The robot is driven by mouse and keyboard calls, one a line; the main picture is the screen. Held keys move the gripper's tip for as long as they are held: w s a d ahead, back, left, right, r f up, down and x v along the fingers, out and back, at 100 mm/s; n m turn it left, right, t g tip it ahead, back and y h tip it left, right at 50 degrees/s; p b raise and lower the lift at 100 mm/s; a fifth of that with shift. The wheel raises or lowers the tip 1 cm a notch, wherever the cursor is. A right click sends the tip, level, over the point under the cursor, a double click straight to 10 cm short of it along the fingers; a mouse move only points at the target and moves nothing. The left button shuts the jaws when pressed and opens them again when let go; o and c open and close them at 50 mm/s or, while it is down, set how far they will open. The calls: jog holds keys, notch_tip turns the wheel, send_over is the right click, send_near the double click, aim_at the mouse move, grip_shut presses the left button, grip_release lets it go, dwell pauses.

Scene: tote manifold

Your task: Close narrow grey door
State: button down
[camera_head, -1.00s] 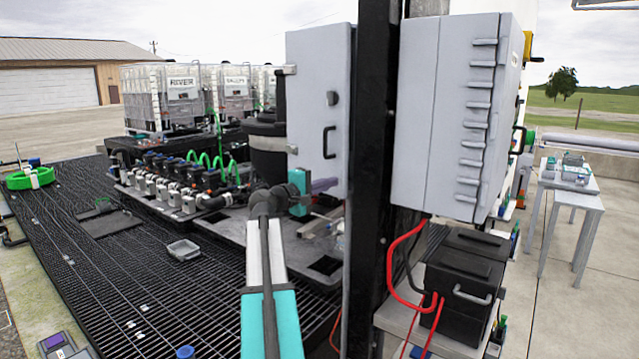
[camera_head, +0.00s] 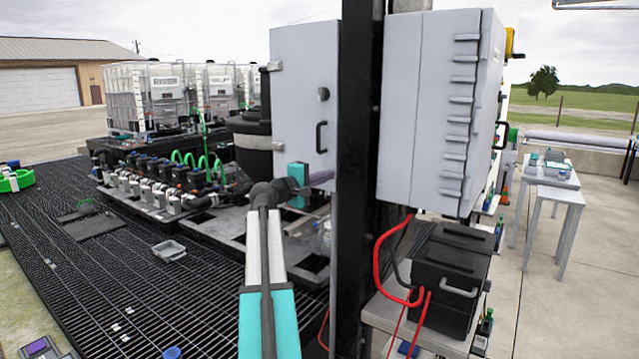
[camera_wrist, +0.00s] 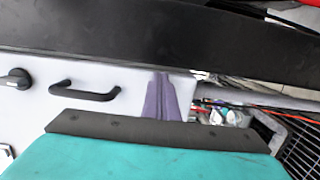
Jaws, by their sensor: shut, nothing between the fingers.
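The narrow grey door (camera_head: 300,70) stands left of the black post in the head view. It has a round knob, a black handle (camera_head: 321,137) and hinge-like brackets at its left edge. The post hides its right side, so I cannot tell how far it stands open. My gripper (camera_head: 322,178) is shut and empty, its purple fingers at the lower part of the door, below the handle. In the wrist view the fingers (camera_wrist: 160,97) lie over the door face (camera_wrist: 125,102), right of the black handle (camera_wrist: 87,91). I cannot tell whether they touch it.
The black post (camera_head: 359,180) rises close to the right of my gripper. A large grey cabinet (camera_head: 415,100) is mounted right of it, above a black box (camera_head: 450,280) with red cables. Pipes and valves (camera_head: 150,192) stand on the grating to the left. A grey table (camera_head: 552,190) stands far right.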

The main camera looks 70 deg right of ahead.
jog(key=shift+s+d+r, duration=0.2)
jog(key=shift+d+r, duration=0.05)
jog(key=shift+d, duration=0.2)
jog(key=shift+r, duration=0.1)
jog(key=s+b+v, duration=0.1)
jog(key=b+v, duration=0.2)
jog(key=v, duration=1.1)
jog(key=shift+s+a+f, duration=0.3)
jog(key=shift+a+f, duration=0.1)
jog(key=shift+a, duration=0.15)
